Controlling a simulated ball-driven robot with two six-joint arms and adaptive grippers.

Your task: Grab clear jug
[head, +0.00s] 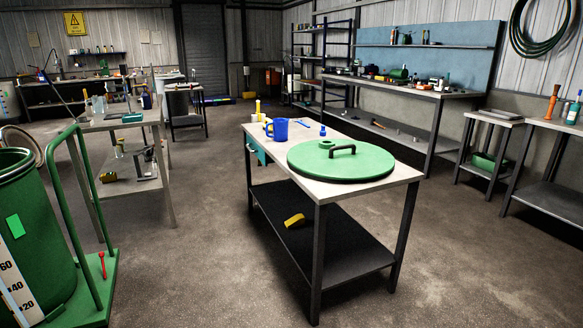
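A small, pale, see-through vessel that looks like the clear jug (97,105) stands on the left workbench (130,122), towards its back left. It is small in the head view, and its details are hard to tell. A blue jug (280,130) stands on the middle table (262,128), left of a large green round lid (325,163) with a black handle. Neither of my grippers is in view.
A green drum (25,235) on a green railed trolley (92,290) stands at the near left, in front of the left workbench. Open concrete floor (185,270) lies between trolley and middle table. More benches line the right and back walls.

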